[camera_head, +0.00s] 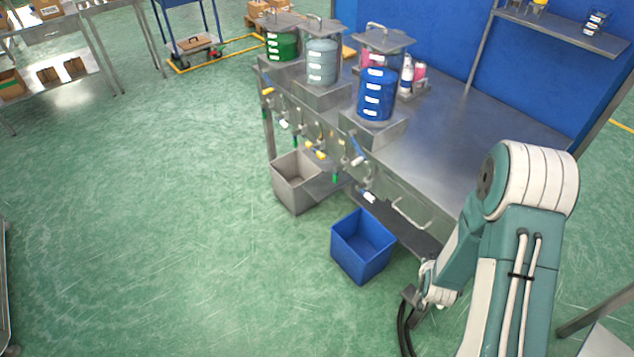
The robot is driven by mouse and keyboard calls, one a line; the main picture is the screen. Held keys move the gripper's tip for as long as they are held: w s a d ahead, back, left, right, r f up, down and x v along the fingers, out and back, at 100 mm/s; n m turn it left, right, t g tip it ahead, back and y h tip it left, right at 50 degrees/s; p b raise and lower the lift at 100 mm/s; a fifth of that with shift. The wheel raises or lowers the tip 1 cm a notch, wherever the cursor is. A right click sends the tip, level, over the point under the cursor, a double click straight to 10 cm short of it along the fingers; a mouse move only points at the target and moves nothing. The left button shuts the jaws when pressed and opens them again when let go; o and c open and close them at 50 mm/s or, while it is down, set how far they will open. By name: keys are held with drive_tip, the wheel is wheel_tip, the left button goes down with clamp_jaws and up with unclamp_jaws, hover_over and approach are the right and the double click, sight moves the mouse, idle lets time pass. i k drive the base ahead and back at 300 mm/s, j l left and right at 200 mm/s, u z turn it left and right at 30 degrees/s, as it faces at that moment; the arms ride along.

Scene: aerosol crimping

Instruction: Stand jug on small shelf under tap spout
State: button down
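No handled jug can be made out clearly. An open square blue container (362,246) is below the bench front at centre right, left of my arm. An open grey container (298,181) is farther back, to its left. I cannot tell whether either is the jug, or exactly what the blue one rests on. Several small taps, one with a blue handle (357,156), line the bench front. A dark low shelf (405,231) runs under the bench, partly hidden by my arm. My gripper (408,306) points down right of the blue container; its fingers are unclear.
A steel bench (440,130) carries blue (376,95), pale grey-blue (322,63) and green (281,46) drums and bottles. A metal handle (409,214) sticks out of its front. Racks stand at upper left. The green floor (170,220) on the left is clear.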

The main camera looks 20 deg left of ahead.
sight(316, 189)
drive_tip(key=i+j+z, duration=0.1)
drive_tip(key=j, duration=0.45)
drive_tip(key=i+j, duration=0.25)
drive_tip(key=j, duration=0.3)
drive_tip(key=i+j+z, duration=0.15)
drive_tip(key=j, duration=0.45)
drive_tip(key=i+j+z, duration=0.1)
drive_tip(key=j, duration=0.45)
drive_tip(key=i+j+z, duration=0.1)
drive_tip(key=j, duration=0.5)
drive_tip(key=i+j, duration=0.1)
drive_tip(key=j, duration=0.5)
drive_tip(key=i+j, duration=0.15)
drive_tip(key=j, duration=0.2)
drive_tip(key=i+j+z, duration=0.1)
drive_tip(key=j, duration=0.3)
drive_tip(key=i+j+z, duration=0.1)
drive_tip(key=i+j, duration=0.15)
drive_tip(key=i, duration=0.15)
